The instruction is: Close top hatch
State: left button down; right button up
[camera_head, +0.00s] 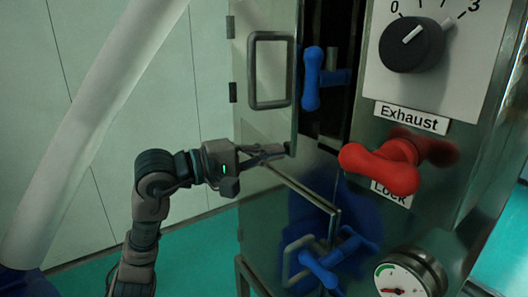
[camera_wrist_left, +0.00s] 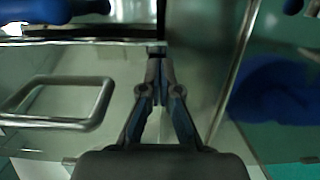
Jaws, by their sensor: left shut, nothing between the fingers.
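The top hatch (camera_head: 265,115) is a pale, glossy metal door with hinges on its left side and a rectangular metal handle (camera_head: 270,70). A dark gap shows to the right of its free edge, so it looks ajar. My left gripper (camera_head: 285,151) is shut and empty at the hatch's lower right corner; I cannot tell whether it touches it. In the left wrist view, the closed fingertips (camera_wrist_left: 158,62) point at a metal edge, with the hatch handle (camera_wrist_left: 60,104) to their left. My right gripper is not in view.
A blue latch knob (camera_head: 312,78) is beside the hatch's edge. A lower hatch with a metal handle (camera_head: 297,258) and blue knob (camera_head: 320,270) is below. A red lock handle (camera_head: 380,164), black dial (camera_head: 411,45) and gauge (camera_head: 402,278) occupy the right panel.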

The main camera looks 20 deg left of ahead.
pick_arm(q)
jog(key=w+d+n+t+y+p, duration=0.1)
jog(key=w+d, duration=0.3)
jog(key=d, duration=0.1)
jog(key=shift+w+t+y, duration=0.25)
jog(key=shift+t+y, duration=0.05)
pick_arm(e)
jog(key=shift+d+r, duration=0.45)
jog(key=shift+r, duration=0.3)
pick_arm(q)
jog(key=shift+s+a, duration=0.1)
jog(key=shift+s, duration=0.05)
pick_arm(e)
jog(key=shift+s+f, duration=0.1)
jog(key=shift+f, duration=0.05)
